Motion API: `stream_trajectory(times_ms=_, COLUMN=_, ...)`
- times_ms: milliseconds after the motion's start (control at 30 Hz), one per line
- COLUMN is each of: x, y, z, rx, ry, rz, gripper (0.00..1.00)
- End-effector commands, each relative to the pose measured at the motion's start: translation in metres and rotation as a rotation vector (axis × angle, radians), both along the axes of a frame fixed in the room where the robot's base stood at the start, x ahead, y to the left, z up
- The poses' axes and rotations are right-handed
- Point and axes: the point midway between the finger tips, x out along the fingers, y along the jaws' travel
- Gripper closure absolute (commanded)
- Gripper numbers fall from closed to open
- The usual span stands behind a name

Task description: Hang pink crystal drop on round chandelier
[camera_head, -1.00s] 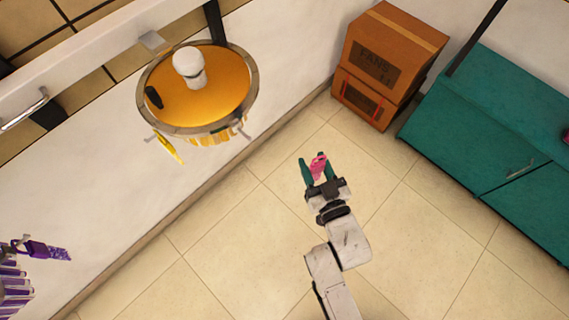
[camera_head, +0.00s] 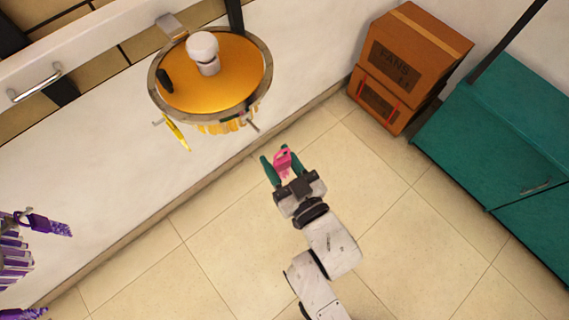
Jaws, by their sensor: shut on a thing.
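The pink crystal drop (camera_head: 283,160) is held between the green fingers of my gripper (camera_head: 280,158), which is shut on it. The round chandelier (camera_head: 259,97) has a grey rim, an orange-yellow disc and a white bulb on top. It is at the upper left of my gripper, apart from it. Short hooks stick out from its rim. A yellow drop (camera_head: 178,134) hangs at its lower left, and more yellow pieces hang under its near edge. The far underside is hidden.
Purple drops (camera_head: 48,225) hang from another fixture at the left edge. Stacked cardboard boxes (camera_head: 422,48) stand against the wall at the upper right, beside a teal cabinet (camera_head: 500,130). The tiled floor below my arm is clear.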

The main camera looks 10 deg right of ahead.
Motion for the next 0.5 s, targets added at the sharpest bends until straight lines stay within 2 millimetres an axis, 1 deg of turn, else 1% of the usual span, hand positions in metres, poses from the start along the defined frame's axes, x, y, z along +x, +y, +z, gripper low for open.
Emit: stream_trajectory(times_ms=500, x=0.028, y=0.018, z=-0.001, rx=0.000, ry=-0.002, rz=-0.003, gripper=0.89)
